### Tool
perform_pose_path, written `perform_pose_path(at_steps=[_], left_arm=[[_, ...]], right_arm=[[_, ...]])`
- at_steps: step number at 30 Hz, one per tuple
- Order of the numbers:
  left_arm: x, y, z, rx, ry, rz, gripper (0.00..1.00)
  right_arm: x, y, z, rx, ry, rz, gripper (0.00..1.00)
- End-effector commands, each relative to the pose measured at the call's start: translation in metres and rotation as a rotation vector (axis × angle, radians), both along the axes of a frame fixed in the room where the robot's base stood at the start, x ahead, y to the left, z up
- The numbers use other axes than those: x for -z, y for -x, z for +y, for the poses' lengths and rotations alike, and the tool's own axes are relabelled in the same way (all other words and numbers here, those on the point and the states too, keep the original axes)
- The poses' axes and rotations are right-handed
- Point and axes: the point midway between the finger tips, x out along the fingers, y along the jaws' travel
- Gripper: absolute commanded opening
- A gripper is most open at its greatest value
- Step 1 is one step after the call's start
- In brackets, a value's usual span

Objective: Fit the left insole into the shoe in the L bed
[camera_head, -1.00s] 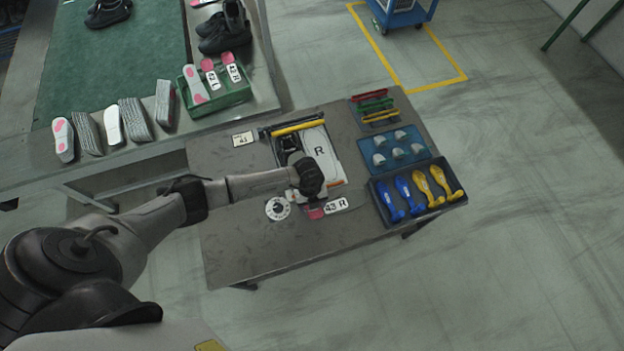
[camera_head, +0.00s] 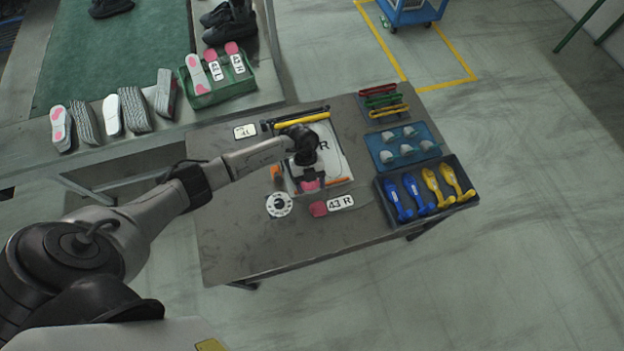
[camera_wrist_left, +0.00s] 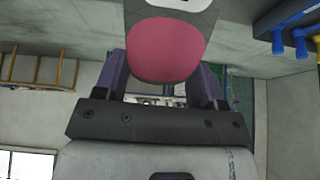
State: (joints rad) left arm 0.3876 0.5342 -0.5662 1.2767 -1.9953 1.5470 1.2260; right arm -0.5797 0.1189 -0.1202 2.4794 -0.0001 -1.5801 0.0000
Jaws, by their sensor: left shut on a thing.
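My left gripper (camera_head: 309,178) is shut on an insole with a pink pad (camera_head: 310,186), over the left part of the bed fixture. The left wrist view shows its fingers (camera_wrist_left: 172,85) on either side of the pink pad (camera_wrist_left: 166,50), with part of a white label above it. The gripper and wrist hide the L bed and its shoe, so I cannot tell whether the insole touches the shoe. The white R side of the fixture (camera_head: 335,160) shows at the right. Another insole, marked 43 R (camera_head: 341,202), lies on the table in front. My right gripper is not in view.
A white dial (camera_head: 279,204) lies left of the 43 R insole. A dark tray of blue and yellow tools (camera_head: 384,219) and a blue tray of grey pieces (camera_head: 375,143) stand at the right. A green box of insoles (camera_head: 225,94) is on the back-left bench. The table's front left is clear.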

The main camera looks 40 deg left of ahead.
Motion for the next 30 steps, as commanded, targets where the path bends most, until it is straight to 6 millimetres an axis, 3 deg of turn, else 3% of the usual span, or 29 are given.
perform_pose_path(at_steps=[30], left_arm=[[0.032,-0.030,0.048,0.000,0.013,0.006,0.41]], right_arm=[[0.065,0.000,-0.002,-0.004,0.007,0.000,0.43]])
